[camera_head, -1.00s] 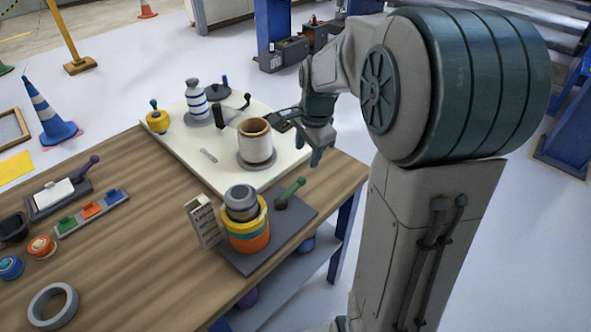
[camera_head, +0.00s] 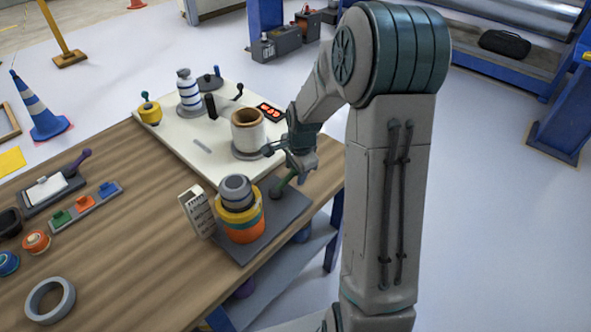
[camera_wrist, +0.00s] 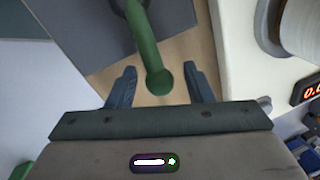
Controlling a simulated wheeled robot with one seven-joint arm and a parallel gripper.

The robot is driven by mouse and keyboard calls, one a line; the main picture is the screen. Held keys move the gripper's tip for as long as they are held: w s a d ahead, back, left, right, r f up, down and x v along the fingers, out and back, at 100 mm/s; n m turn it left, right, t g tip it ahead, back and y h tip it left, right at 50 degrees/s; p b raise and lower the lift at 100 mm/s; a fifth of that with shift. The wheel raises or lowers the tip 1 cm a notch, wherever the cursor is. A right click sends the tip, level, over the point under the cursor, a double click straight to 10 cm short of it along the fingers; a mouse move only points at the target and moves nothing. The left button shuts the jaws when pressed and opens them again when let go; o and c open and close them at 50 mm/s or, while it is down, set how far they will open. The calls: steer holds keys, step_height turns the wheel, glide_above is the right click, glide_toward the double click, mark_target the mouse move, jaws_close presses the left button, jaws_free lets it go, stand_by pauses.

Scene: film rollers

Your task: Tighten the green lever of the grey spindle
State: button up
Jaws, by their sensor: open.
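The green lever (camera_head: 285,184) stands on the dark grey base plate (camera_head: 272,224), right of the grey spindle (camera_head: 235,189). The spindle top shows above an orange and yellow roll (camera_head: 244,226). My gripper (camera_head: 285,164) is open just above and behind the lever in the head view, and hides part of it. In the wrist view the lever (camera_wrist: 147,45) rises from its pivot at the top, and its rounded end lies between the two open fingers (camera_wrist: 161,86), with gaps on both sides. Whether the fingers reach down to the lever's depth is unclear.
A white board (camera_head: 186,133) behind holds a brown-rimmed roll (camera_head: 249,132), a blue-striped spindle (camera_head: 188,92) and a small red-lit display (camera_head: 270,111). A pale slotted block (camera_head: 197,212) stands left of the orange roll. Coloured blocks and a grey ring (camera_head: 50,301) lie left.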

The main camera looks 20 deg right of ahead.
steer(key=shift+f, duration=0.15)
jaws_close()
